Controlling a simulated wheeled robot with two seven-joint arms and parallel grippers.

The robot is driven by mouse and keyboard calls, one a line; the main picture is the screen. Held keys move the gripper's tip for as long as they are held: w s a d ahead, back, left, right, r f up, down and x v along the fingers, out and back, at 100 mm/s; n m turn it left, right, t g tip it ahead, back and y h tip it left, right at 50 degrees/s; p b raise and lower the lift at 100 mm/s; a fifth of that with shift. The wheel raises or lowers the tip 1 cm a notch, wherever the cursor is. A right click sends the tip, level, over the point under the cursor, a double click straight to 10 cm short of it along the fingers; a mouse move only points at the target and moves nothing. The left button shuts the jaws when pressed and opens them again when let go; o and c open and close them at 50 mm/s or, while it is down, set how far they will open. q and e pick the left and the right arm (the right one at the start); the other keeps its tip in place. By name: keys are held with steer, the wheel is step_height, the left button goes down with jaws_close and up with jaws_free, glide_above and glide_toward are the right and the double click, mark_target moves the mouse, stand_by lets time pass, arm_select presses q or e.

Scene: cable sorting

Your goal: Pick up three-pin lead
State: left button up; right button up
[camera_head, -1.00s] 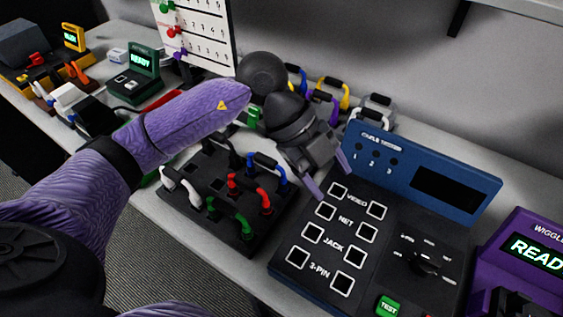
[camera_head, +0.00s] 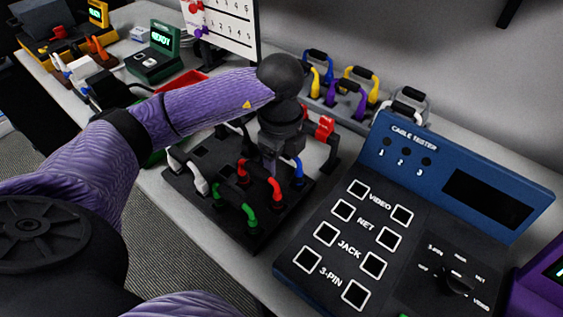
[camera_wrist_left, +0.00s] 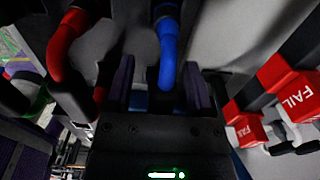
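A black rack (camera_head: 235,228) holds several short leads: white (camera_head: 190,172), green (camera_head: 235,205), red (camera_head: 262,180) and blue (camera_head: 297,172), with black ones behind. I cannot tell by shape which is the three-pin lead. My left gripper (camera_head: 271,163) points down over the rack's back right, at the blue lead, and partly hides it. In the left wrist view its two fingers (camera_wrist_left: 158,90) stand apart, with the blue lead (camera_wrist_left: 168,50) between or just beyond them; contact is not clear. The red lead (camera_wrist_left: 65,45) is just left of the fingers. My right gripper is out of view.
The blue cable tester (camera_head: 375,225) stands close on the right. Red FAIL tags (camera_wrist_left: 290,90) on a black stand (camera_head: 332,150) are right beside the gripper. Behind are yellow (camera_head: 360,88) and purple (camera_head: 345,100) leads. A red tray (camera_head: 185,85) lies beyond the arm.

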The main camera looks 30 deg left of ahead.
arm_select(q)
jaws_close()
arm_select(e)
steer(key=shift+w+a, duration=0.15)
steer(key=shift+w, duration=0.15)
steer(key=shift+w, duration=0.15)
arm_select(q)
step_height(320, 180, up, 11)
steer(key=p, duration=0.4)
step_height(320, 180, up, 2)
steer(key=p, duration=0.2)
steer(key=shift+r+p, duration=0.15)
steer(key=shift+p, duration=0.2)
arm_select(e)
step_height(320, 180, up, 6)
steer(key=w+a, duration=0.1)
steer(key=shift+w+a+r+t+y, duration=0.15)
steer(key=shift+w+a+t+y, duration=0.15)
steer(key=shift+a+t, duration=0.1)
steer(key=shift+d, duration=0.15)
